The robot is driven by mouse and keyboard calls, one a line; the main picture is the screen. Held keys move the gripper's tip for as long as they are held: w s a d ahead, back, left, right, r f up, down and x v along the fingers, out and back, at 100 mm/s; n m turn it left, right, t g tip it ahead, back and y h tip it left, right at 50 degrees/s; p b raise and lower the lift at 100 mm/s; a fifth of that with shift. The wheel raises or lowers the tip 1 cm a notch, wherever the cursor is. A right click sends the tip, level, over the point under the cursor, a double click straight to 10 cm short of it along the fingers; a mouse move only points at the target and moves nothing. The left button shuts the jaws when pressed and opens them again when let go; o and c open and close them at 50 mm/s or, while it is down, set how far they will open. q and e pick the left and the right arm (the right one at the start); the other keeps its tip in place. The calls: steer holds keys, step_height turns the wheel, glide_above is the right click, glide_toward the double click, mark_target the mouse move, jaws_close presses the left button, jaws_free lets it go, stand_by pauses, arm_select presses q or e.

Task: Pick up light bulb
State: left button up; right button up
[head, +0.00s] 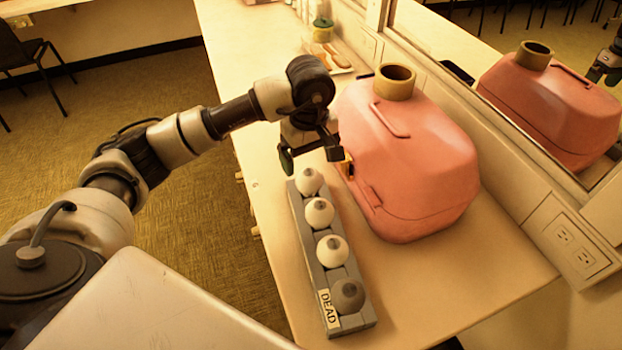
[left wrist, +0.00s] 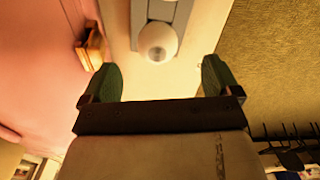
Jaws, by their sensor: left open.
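A grey rack (head: 305,238), labelled DEAD at its near end, holds several light bulbs in a row on the table. The near bulb (head: 348,295) is dark grey. The others are white, and the farthest white bulb (head: 308,181) is nearest my left gripper (head: 309,158). That gripper is open and empty, above the far end of the rack. In the left wrist view, a white bulb (left wrist: 158,42) shows beyond and between the spread green fingertips (left wrist: 160,78), touching neither. My right gripper is not seen.
A pink case (head: 425,160) with a round tan collar stands close to the right of the rack. A wall mirror (head: 440,40) behind it reflects the case. A tray with brown items (head: 338,58) and a jar (head: 322,32) stand farther back. Bare table (head: 490,270) lies at the near right.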

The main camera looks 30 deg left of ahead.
mark_target(310, 183)
arm_select(q)
step_height(310, 183, down, 4)
steer(key=shift+r, duration=0.25)
steer(key=shift+w+a+f+p, duration=0.1)
steer(key=shift+f+p, duration=0.1)
steer(key=shift+f, duration=0.7)
steer(key=shift+w+f+p, duration=0.15)
steer(key=shift+f+p, duration=0.1)
steer(key=shift+f, duration=0.7)
steer(key=shift+w+a+f+p, duration=0.1)
steer(key=shift+f+p, duration=0.1)
steer(key=shift+f, duration=0.7)
steer(key=shift+c, duration=0.4)
steer(key=c, duration=0.8)
